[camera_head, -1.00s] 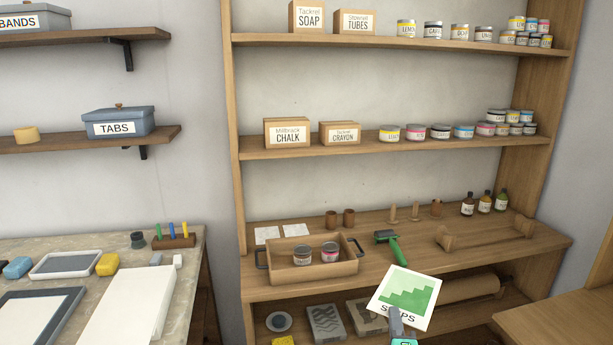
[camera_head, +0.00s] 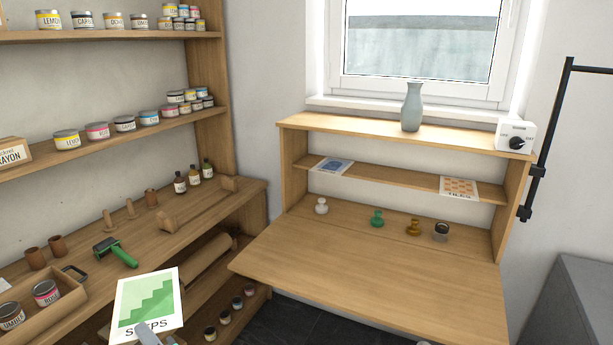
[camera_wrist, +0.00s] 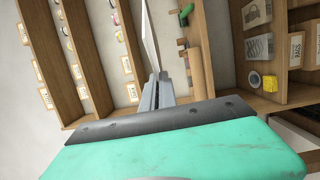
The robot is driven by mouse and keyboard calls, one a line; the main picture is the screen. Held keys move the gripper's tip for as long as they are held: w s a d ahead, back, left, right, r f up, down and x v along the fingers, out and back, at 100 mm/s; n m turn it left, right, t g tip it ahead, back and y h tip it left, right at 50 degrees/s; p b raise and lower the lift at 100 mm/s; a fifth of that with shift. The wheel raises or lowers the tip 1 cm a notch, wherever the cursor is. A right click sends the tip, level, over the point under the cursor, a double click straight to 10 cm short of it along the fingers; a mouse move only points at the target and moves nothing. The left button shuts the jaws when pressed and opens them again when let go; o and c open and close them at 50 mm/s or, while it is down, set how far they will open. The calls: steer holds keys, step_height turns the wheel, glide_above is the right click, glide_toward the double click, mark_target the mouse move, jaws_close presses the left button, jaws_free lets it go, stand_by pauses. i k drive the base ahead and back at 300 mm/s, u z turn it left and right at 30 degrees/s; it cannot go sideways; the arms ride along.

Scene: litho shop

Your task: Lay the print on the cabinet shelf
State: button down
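The print (camera_head: 148,301) is a white card with green steps and the word STEPS, partly hidden at its lower edge by my gripper (camera_head: 146,332). My gripper is shut on its lower edge and holds it up in front of the left shelving. In the wrist view the print (camera_wrist: 150,38) shows nearly edge-on between the fingers (camera_wrist: 154,88). The cabinet (camera_head: 292,180) stands under the window with its front flap (camera_head: 370,285) down. Its narrow inner shelf (camera_head: 400,181) carries a blue print (camera_head: 333,167) at the left and an orange TILES print (camera_head: 459,188) at the right, with bare shelf between.
A white stamp (camera_head: 321,206), a green one (camera_head: 377,218), a brown one (camera_head: 413,227) and a dark-topped one (camera_head: 441,231) stand below the shelf. A vase (camera_head: 411,107) and a dial box (camera_head: 515,136) sit on top. A black rail (camera_head: 545,140) is at the right.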

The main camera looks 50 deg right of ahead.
mark_target(392, 178)
steer(key=u, duration=0.55)
steer(key=k, duration=0.2)
steer(key=z, duration=1.9)
steer(key=i, duration=0.9)
steer(key=u, duration=0.05)
